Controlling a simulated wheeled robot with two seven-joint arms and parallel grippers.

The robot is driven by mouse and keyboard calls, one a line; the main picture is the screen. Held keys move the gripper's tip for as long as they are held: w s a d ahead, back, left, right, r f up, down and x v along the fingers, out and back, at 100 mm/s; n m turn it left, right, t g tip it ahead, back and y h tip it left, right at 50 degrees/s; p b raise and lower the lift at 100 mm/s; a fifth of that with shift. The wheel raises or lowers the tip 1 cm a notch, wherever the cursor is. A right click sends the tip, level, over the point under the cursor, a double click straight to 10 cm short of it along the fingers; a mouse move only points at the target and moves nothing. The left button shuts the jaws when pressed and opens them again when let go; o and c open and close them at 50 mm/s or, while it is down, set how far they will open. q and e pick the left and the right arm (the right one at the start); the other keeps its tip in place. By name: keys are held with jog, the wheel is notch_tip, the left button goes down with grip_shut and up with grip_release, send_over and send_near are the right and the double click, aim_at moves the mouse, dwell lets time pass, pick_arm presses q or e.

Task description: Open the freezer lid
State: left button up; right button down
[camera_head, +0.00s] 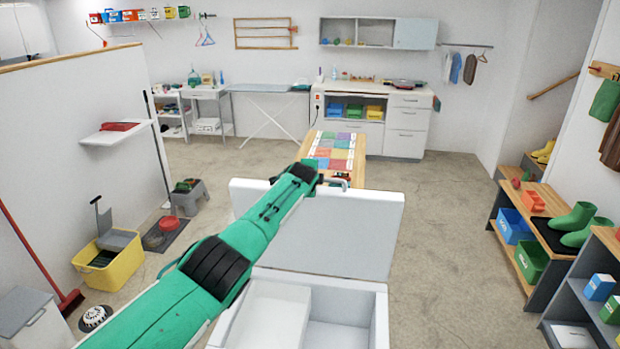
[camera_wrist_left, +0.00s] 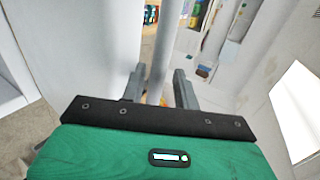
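The white freezer (camera_head: 376,320) is low at the front centre in the head view, with its open top showing a pale inside. Its lid (camera_head: 350,235) is raised on the far side, tilted up off the body. A grey bar handle (camera_head: 345,179) shows at the lid's upper edge. My green left arm reaches across the freezer, and its gripper (camera_head: 318,180) is at that edge beside the handle. In the left wrist view a grey bar (camera_wrist_left: 161,70) runs between the two fingers of the left gripper (camera_wrist_left: 159,80), with narrow gaps beside it. My right gripper is out of view.
A wooden table (camera_head: 357,160) with a coloured mat stands just beyond the lid. A yellow bin (camera_head: 120,272) and a red broom (camera_head: 68,300) are at left. Shelves with boots (camera_head: 575,217) line the right. Floor (camera_head: 450,230) right of the freezer is clear.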

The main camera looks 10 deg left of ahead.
pick_arm(q)
jog(key=shift+s, duration=0.1)
jog(key=shift+p+v, duration=0.6)
jog(key=shift+v, duration=0.6)
jog(key=b+v, duration=0.3)
jog(key=v, duration=0.8)
jog(key=shift+s, duration=0.15)
